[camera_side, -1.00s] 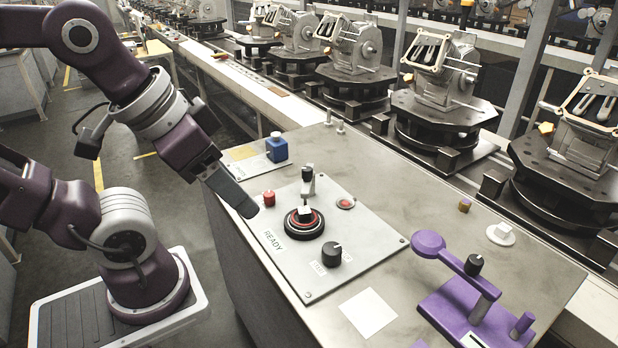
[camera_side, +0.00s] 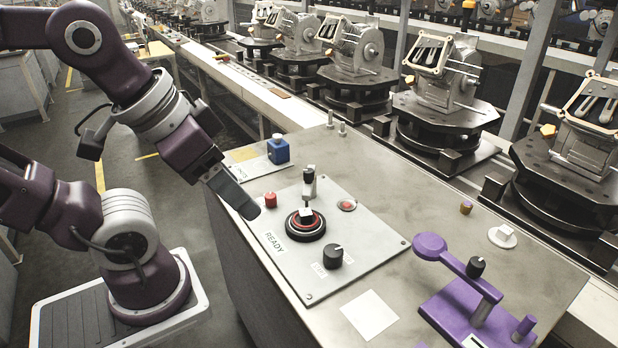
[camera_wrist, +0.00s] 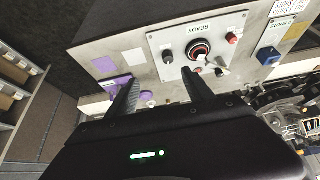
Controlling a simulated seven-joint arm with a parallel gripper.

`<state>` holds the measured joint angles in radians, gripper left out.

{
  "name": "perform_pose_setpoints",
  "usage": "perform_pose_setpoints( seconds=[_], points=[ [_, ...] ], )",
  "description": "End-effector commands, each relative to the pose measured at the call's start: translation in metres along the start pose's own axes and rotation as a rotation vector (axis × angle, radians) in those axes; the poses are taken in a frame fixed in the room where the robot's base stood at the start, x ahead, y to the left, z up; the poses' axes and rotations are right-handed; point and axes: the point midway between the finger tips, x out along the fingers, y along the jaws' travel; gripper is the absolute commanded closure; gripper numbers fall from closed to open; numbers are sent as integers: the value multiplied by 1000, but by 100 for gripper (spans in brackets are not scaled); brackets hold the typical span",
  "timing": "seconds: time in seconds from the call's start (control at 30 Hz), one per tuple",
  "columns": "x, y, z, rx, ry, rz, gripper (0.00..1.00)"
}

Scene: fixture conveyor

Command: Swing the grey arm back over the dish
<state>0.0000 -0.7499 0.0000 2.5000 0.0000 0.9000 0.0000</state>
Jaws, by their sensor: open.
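A short grey arm (camera_side: 309,188) with a black knob on top stands on the panel at the back edge of the dish. The round black dish (camera_side: 305,228) has a red ring, and a small white block (camera_side: 306,212) shows in it. In the wrist view, the dish (camera_wrist: 199,48) is near the top, and the grey arm (camera_wrist: 216,70) is just below it, beside rather than across it. My gripper (camera_side: 247,210) is left of the dish, apart from everything. In the wrist view, my gripper (camera_wrist: 158,88) has its two fingers wide apart with nothing between them.
The panel marked READY also carries a black dial (camera_side: 332,255), a red button (camera_side: 270,200) and a red lamp (camera_side: 346,205). A blue block (camera_side: 278,149) stands behind it. A purple lever fixture (camera_side: 470,270) and a white disc (camera_side: 502,236) are to the right. A conveyor with castings runs behind.

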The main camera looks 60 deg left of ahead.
Motion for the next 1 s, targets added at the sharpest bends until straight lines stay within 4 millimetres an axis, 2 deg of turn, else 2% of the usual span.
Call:
perform_pose_setpoints(
  seconds=[0.03, 0.1, 0.13, 0.17, 0.27, 0.3, 0.37, 0.4, 0.47, 0.5, 0.6, 0.7, 0.8, 1.0],
  points=[
    [0, 0, 0, 0, 0, 0, 44],
    [0, -1, -5, -16, -7, -2, 54],
    [0, -3, -11, -37, -18, -5, 54],
    [1, -5, -19, -66, -32, -10, 54],
    [13, -22, -64, -236, -108, -38, 54],
    [23, -33, -86, -325, -145, -55, 54],
    [44, -55, -117, -463, -200, -84, 54],
    [61, -72, -135, -557, -236, -106, 54],
    [92, -100, -157, -696, -289, -142, 54],
    [113, -120, -167, -781, -319, -167, 54],
    [162, -164, -178, -955, -383, -224, 54],
    [195, -192, -177, -1064, -421, -262, 54],
    [211, -203, -175, -1111, -437, -278, 54],
    [242, -204, -158, -1114, -443, -280, 54]
  ],
)
